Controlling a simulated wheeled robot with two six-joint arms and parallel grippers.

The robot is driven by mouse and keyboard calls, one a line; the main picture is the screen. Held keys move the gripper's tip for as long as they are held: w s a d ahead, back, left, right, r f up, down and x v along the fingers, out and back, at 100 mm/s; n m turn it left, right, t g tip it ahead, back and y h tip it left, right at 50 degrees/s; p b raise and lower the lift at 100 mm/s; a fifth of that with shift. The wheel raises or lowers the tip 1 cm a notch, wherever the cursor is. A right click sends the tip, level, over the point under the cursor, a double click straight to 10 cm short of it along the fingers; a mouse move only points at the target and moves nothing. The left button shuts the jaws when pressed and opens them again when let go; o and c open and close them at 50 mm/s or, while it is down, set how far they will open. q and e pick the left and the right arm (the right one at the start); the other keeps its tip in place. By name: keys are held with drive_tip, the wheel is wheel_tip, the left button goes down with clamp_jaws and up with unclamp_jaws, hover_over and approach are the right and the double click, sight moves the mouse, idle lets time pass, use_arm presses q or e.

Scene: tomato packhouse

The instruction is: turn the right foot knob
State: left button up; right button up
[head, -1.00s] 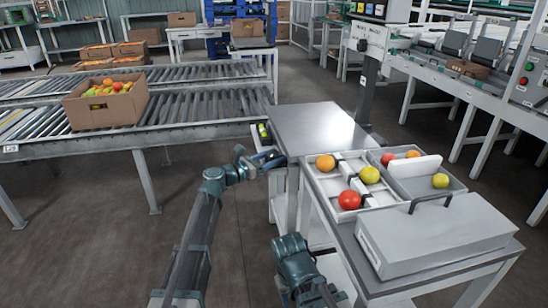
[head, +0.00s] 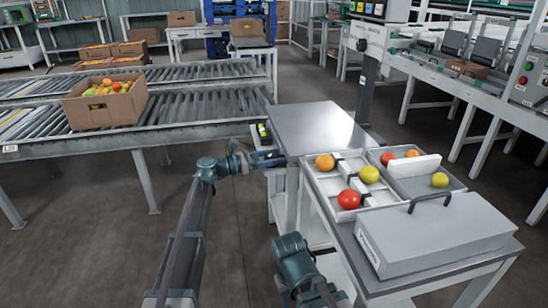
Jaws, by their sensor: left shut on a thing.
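The broad steel plate (head: 318,128) stands on a light stand in the middle. My left gripper (head: 277,161) is at the near left corner of this plate, just below its top. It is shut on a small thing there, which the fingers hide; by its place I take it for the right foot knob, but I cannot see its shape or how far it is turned. A small yellow-green item (head: 263,131) shows beside the plate's left edge, on a dark ledge. My right arm shows low in the middle; its gripper is not in view.
A table on the right bears a sorting tray (head: 323,190) with tomatoes and a grey lidded box (head: 430,235). A roller conveyor (head: 190,115) with a carton of tomatoes (head: 105,107) lies to the left. A post (head: 368,85) rises behind the plate. Floor is clear at lower left.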

use_arm(q)
drive_tip(key=o, duration=1.4)
drive_tip(key=shift+c, duration=0.2)
drive_tip(key=v, duration=1.3)
drive_tip(key=shift+s+a, duration=0.15)
drive_tip(key=shift+a, duration=0.2)
